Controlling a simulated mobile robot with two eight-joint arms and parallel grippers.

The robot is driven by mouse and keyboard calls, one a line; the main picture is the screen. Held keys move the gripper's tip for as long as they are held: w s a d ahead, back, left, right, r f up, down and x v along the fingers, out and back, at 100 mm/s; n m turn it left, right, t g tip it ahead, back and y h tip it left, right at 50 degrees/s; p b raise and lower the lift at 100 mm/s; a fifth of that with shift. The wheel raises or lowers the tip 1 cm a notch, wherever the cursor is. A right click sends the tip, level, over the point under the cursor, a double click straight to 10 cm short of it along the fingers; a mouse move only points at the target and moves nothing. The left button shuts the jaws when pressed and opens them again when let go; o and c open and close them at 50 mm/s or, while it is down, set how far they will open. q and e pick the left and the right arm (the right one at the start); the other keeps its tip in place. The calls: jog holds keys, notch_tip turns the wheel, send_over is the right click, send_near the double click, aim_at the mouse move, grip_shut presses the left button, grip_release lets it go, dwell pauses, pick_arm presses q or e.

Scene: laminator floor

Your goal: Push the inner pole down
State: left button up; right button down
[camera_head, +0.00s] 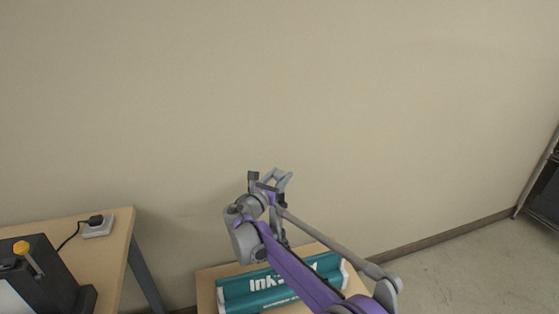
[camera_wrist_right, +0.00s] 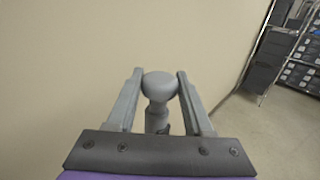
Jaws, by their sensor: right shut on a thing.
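In the right wrist view, a grey pole with a round, smooth cap (camera_wrist_right: 160,85) stands between the two fingers of my right gripper (camera_wrist_right: 157,88). The gripper is shut on the pole just at its capped end. The lower part of the pole is hidden behind the gripper's dark front plate. In the head view, my right gripper (camera_head: 277,179) is raised in front of the bare wall, above a wooden surface; the pole cannot be told apart clearly there. My left gripper is not in view.
A wooden table (camera_head: 117,236) at left bears a black device (camera_head: 52,266) and a white power strip (camera_head: 98,227). A metal rack (camera_wrist_right: 262,76) stands at right; floor before it is clear.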

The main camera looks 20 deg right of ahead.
pick_arm(q)
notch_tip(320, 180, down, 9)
jog(key=b, duration=0.7)
pick_arm(e)
notch_tip(320, 180, down, 17)
jog(key=shift+r, duration=0.15)
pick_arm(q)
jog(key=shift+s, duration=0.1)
pick_arm(e)
jog(key=shift+c, duration=1.7)
grip_release()
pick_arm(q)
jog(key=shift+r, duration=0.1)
pick_arm(e)
jog(key=shift+s+a, duration=0.1)
pick_arm(q)
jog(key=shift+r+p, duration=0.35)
jog(key=shift+p, duration=0.05)
pick_arm(e)
jog(key=v, duration=1)
jog(key=shift+s+a, duration=0.2)
jog(key=shift+s, duration=0.05)
